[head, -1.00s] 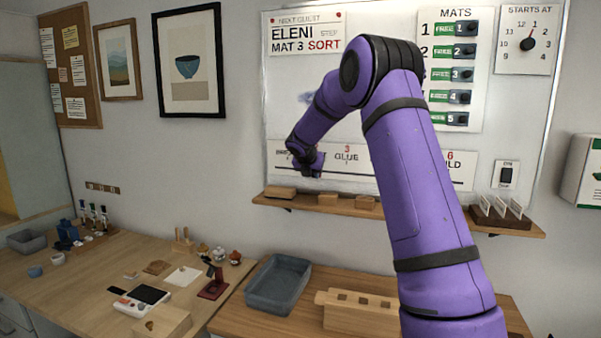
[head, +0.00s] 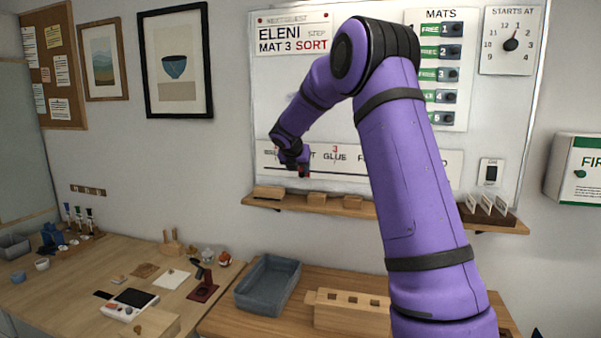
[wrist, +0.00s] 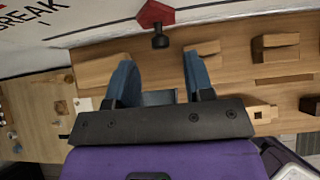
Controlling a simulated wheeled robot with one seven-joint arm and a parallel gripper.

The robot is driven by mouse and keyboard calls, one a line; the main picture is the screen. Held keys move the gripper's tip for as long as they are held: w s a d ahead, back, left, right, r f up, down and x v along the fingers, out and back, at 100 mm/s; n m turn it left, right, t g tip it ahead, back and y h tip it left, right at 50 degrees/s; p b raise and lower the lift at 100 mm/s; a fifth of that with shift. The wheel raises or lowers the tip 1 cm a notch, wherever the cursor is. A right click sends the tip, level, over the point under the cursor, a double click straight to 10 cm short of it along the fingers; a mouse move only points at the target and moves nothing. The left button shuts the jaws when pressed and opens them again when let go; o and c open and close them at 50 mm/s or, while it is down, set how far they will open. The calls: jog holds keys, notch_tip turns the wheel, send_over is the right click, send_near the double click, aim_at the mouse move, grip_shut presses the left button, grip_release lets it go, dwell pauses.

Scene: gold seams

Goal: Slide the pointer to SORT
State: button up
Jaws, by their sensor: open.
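The red pointer (wrist: 155,14) has a dark knob and shows at the top of the wrist view, against the white board. It is just beyond my open fingers, roughly in line with the gap and apart from them. My gripper (wrist: 157,60) has two blue fingers spread with nothing between them. In the head view my gripper (head: 300,168) is in front of the step strip (head: 405,163), left of the word GLUE, and partly hides the SORT label. A small red patch shows by the fingers there; whether it is the pointer is unclear. BREAK is readable in the wrist view.
A wooden shelf (head: 375,212) with several wooden blocks runs just below the board. A card holder (head: 486,212) stands at its right end. Below are a grey tray (head: 268,285) and a slotted wooden block (head: 350,312) on the bench. My arm crosses the board's middle.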

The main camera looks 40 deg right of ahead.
jog(key=v, duration=0.6)
jog(key=shift+s+a+r, duration=0.2)
jog(key=shift+a, duration=0.05)
jog(key=s+a+r+m+y, duration=0.1)
jog(key=s+a+r+m, duration=0.1)
jog(key=s+a+m, duration=0.4)
jog(key=s+a+r+m+y, duration=0.1)
jog(key=s+a+r+m, duration=0.15)
jog(key=s, duration=0.65)
jog(key=s+a+r+m+y, duration=0.1)
jog(key=s+a+m, duration=0.4)
jog(key=s, duration=0.2)
jog(key=s+a+f+m+y, duration=0.1)
jog(key=s+a+f+m, duration=0.1)
jog(key=s, duration=0.5)
jog(key=s+a+f+m+y, duration=0.1)
jog(key=s+a+f+m, duration=0.1)
jog(key=s+a+m, duration=0.2)
jog(key=s+a+f+m+y, duration=0.2)
jog(key=s+m, duration=0.4)
jog(key=s, duration=0.5)
jog(key=shift+s+a+f, duration=0.3)
jog(key=shift+s+a, duration=0.1)
jog(key=shift+a, duration=0.35)
